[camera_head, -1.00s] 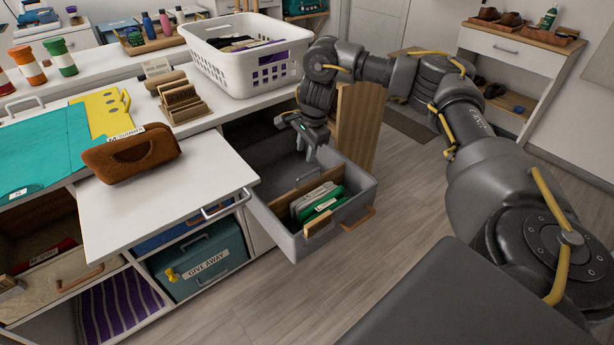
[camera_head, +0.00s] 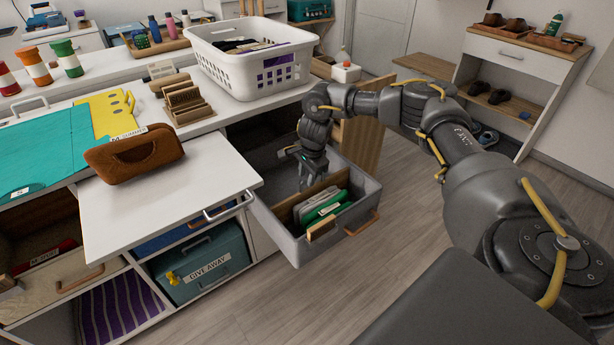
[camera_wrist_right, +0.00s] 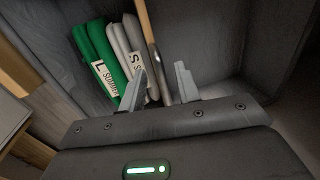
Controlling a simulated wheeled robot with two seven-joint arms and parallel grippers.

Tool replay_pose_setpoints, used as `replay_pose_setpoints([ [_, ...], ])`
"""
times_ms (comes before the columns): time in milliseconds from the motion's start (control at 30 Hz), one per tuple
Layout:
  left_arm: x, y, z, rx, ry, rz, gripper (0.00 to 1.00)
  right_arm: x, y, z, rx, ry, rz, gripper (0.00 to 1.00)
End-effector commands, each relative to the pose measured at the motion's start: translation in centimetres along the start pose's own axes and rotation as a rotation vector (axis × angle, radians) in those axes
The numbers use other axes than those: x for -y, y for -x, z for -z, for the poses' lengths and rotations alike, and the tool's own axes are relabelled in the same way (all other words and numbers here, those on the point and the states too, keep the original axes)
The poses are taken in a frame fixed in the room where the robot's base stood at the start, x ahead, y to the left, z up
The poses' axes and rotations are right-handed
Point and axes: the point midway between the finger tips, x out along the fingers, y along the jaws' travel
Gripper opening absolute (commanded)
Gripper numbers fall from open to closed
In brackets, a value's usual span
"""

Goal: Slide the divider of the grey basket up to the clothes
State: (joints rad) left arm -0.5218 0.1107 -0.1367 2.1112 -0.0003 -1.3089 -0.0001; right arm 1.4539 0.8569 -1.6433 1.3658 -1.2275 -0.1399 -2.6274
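The grey basket (camera_head: 350,228) is pulled out below the counter. Its thin wooden divider (camera_head: 297,202) stands upright across it and also shows in the wrist view (camera_wrist_right: 148,35). Folded grey clothes (camera_wrist_right: 125,45) and green clothes (camera_wrist_right: 94,58) stand on one side of the divider. The grey ones are close to it; I cannot tell whether they touch. The other side looks empty. My right gripper (camera_head: 308,186) reaches down into the basket. In the wrist view its fingers (camera_wrist_right: 160,88) are apart, one on each side of the divider's edge. My left gripper is not in view.
A white laundry basket (camera_head: 245,65) stands on the counter above. A brown pouch (camera_head: 135,155) lies on the white pull-out board (camera_head: 165,205) left of the grey basket. A wooden panel (camera_head: 362,140) stands behind my right wrist. The floor at right is open.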

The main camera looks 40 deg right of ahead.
Motion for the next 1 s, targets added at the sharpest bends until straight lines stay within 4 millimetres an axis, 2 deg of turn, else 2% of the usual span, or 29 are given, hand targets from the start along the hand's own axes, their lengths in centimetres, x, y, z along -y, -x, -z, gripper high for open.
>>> replay_pose_setpoints([
  [300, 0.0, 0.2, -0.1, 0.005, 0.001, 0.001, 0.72, 0.0, -0.3, 0.0, 0.000, -0.001, 0.000, 0.33],
  [567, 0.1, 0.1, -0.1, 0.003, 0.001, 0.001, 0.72, 0.0, -0.3, 0.0, 0.000, 0.000, 0.000, 0.00],
  [933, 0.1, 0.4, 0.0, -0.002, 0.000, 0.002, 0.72, -0.3, -0.1, 0.0, 0.001, 0.000, -0.001, 0.00],
  [1000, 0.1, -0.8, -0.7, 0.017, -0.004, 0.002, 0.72, -0.7, 0.0, 0.0, 0.001, 0.001, -0.002, 0.00],
])
